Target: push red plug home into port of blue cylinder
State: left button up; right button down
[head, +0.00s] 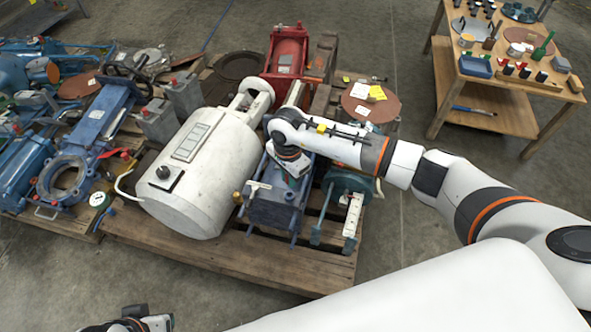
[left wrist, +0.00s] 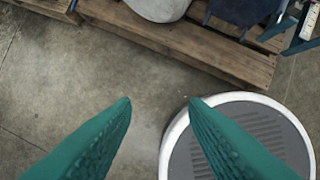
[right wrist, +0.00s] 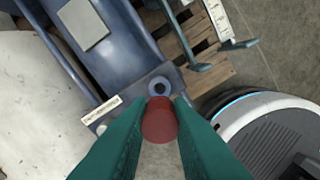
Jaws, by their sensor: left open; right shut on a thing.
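The blue cylinder (head: 272,205) lies on the wooden pallet, right of a big white tank. In the right wrist view its blue body (right wrist: 130,50) ends in a block with a round port (right wrist: 160,87), whose dark hole is open to view. My right gripper (right wrist: 159,122) is shut on the red plug (right wrist: 160,124). The plug is just short of the port in the picture, and the hole is uncovered; the exact gap is hard to judge. In the head view my right wrist hides the plug. My left gripper (left wrist: 160,101) is open and empty, above bare floor.
The white tank (head: 205,165) stands close left of the cylinder, and a green-legged part (head: 345,190) close right. Blue machinery (head: 80,150) fills the left pallet. A wooden table (head: 500,75) with small parts stands back right.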

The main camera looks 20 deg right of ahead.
aim_at(289, 197)
jog(key=shift+f, duration=0.1)
dwell(0.3)
jog(key=shift+f+b, duration=0.3)
jog(key=shift+f, duration=0.05)
jog(key=shift+f+b, duration=0.65)
jog(key=shift+f, duration=0.55)
jog(key=shift+f+b, duration=1.15)
jog(key=shift+f, duration=0.1)
pick_arm(q)
jog(key=w+d+r+t+h, duration=0.1)
jog(key=w+d+r+t, duration=0.1)
jog(key=w+r+t, duration=0.2)
jog(key=w+d+r+t+h, duration=0.1)
jog(key=w+d+r+t, duration=0.2)
jog(key=w+t, duration=0.3)
jog(key=w+r, duration=0.1)
jog(key=w, duration=0.2)
jog(key=shift+w+m+h, duration=0.25)
jog(key=shift+m+h, duration=0.05)
jog(key=shift+h, duration=0.1)
jog(key=shift+w+d+r+t, duration=0.2)
jog(key=shift+w+r+t, duration=0.05)
jog(key=shift+r+t, duration=0.5)
jog(key=shift+r+h, duration=0.2)
jog(key=shift+h, duration=0.1)
